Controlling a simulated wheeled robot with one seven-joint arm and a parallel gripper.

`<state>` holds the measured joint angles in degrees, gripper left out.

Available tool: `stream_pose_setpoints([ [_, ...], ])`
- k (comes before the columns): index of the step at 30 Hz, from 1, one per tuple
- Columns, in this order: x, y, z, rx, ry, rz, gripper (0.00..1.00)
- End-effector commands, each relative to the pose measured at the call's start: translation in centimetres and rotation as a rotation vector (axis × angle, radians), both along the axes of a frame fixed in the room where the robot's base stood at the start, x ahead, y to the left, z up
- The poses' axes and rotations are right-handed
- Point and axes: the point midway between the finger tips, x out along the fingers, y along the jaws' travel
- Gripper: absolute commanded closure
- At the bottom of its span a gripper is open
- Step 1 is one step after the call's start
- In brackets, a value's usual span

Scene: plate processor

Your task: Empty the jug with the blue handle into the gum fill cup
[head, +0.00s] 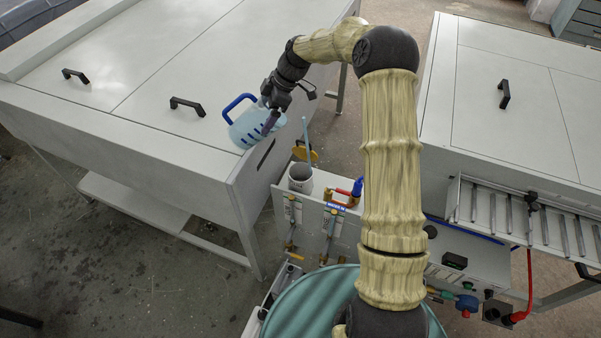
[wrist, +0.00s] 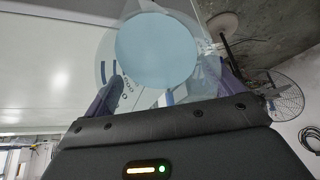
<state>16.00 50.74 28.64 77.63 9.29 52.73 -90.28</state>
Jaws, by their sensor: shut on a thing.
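The jug (head: 246,131) is clear, with pale blue liquid in it and a blue handle (head: 236,102) on its left side. My gripper (head: 270,111) is shut on the jug body, away from the handle. The jug is at the right corner of the white cabinet top; I cannot tell whether it touches the top. In the wrist view the jug (wrist: 122,46) fills the space between my fingers, with the round pale blue liquid (wrist: 157,50) showing. A light grey open cup (head: 300,183), likely the gum fill cup, stands to the lower right of the jug, apart from it.
The white cabinet (head: 90,100) has black handles on top. A yellow lid-like piece (head: 306,154) and a thin blue rod (head: 307,130) are just behind the cup. Valves and a red-handled fitting (head: 345,193) sit right of it. Another white cabinet (head: 510,110) is at right.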

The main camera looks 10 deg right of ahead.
Motion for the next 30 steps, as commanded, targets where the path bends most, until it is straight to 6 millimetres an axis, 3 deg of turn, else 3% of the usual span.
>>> stream_pose_setpoints([
  [30, 0.03, -0.37, -0.55, 0.093, -0.005, 0.000, 0.79],
])
